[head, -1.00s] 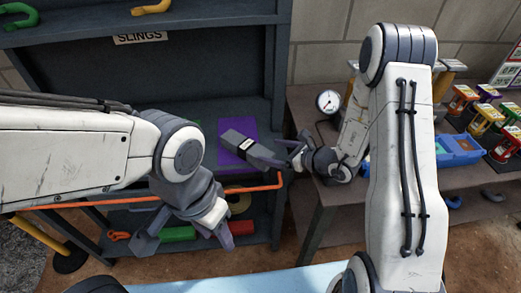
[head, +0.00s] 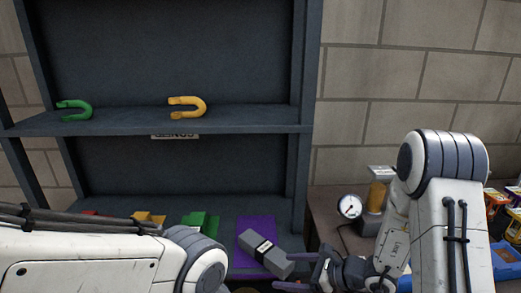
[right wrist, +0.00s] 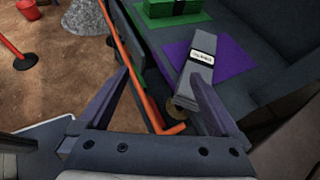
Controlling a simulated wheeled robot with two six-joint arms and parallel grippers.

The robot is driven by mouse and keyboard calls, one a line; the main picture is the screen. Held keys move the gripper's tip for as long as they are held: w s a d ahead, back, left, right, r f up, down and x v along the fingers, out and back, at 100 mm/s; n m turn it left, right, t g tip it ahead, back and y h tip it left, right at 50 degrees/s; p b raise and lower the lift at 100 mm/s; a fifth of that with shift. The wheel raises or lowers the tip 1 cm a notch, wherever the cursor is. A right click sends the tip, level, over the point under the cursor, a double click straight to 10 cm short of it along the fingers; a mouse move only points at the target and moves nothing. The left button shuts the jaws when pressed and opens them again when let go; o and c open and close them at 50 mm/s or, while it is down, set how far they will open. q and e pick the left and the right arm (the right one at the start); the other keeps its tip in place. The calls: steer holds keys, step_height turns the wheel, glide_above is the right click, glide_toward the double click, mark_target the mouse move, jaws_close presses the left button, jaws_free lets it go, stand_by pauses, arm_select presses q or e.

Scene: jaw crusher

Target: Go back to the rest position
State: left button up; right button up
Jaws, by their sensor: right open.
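My right gripper (head: 304,270) is low in the head view, at the right end of a grey block. In the right wrist view its two fingers (right wrist: 160,92) are spread wide with nothing clasped between them. The grey block (head: 266,256) has a pale label on a dark band and lies partly over a purple mat (head: 253,229) on the shelf. In the right wrist view the block (right wrist: 198,72) is close to the right finger, which hides part of it; I cannot tell if they touch. My left arm shows at lower left, but its gripper is out of frame.
A green hook (head: 76,110) and a yellow hook (head: 188,106) lie on the upper shelf (head: 240,118). A pressure gauge (head: 349,206) stands on the bench at right. An orange bar (right wrist: 128,70) runs along the shelf front.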

steer(key=s+n+g+h, duration=0.4)
steer(key=s+n+g, duration=0.3)
steer(key=s+n, duration=0.55)
steer(key=w+d+r+n+t+h, duration=0.25)
steer(key=d+r+n+h, duration=0.35)
steer(key=d+n, duration=0.45)
steer(key=s+a+r+n+g, duration=0.1)
steer(key=s+a+r+n, duration=0.1)
steer(key=s+a, duration=0.5)
steer(key=s+a+r+n+g, duration=0.1)
steer(key=s+a+r+n, duration=0.2)
steer(key=s+a+n, duration=0.2)
steer(key=s+a+p, duration=0.1)
steer(key=s+a, duration=0.1)
steer(key=shift+s+a+r+n, duration=0.2)
steer(key=shift+a+r+n, duration=0.1)
